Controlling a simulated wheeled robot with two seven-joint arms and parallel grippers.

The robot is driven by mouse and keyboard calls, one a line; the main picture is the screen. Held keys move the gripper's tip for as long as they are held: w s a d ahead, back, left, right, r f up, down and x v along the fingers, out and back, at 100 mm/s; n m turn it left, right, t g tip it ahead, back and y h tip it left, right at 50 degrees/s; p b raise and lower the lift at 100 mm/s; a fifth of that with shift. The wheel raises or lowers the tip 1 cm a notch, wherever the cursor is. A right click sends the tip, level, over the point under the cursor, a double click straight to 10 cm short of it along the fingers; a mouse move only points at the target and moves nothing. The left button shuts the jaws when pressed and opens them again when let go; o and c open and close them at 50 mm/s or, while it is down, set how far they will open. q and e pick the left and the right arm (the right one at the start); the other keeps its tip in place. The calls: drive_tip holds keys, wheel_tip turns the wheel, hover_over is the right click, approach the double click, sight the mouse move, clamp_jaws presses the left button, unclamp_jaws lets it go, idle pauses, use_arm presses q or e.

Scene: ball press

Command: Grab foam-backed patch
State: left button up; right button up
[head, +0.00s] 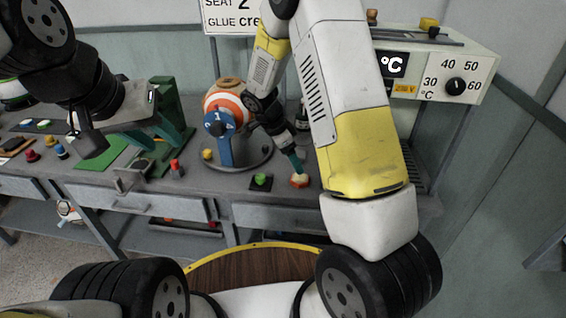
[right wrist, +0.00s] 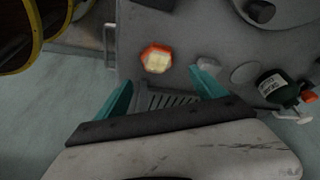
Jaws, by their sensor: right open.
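The foam-backed patch (head: 299,181) lies on the grey bench near its front edge, a small piece with a red-orange rim and a pale cream face. In the right wrist view the patch (right wrist: 157,59) lies just beyond the gap between the fingertips. My right gripper (right wrist: 160,80) is open and empty, with its teal fingers spread. In the head view one teal finger of it (head: 295,163) points down close above the patch; the other is hidden. My left gripper (head: 163,150) hangs over the left part of the bench, its teal fingers apart and nothing seen between them.
An orange-and-white ball (head: 228,104) sits on a blue stand (head: 224,147) left of my right gripper. A dark green bottle (right wrist: 276,88) stands to the right in the wrist view. A temperature box (head: 440,75) stands at the back right.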

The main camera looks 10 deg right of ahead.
sight(301, 178)
drive_tip(key=shift+w+f, duration=0.1)
drive_tip(key=shift+f, duration=0.35)
drive_tip(key=x, duration=0.7)
drive_tip(key=shift+s+d+f, duration=0.1)
drive_tip(key=shift+s+d, duration=0.05)
drive_tip(key=shift+s, duration=0.15)
drive_tip(key=c, duration=1.4)
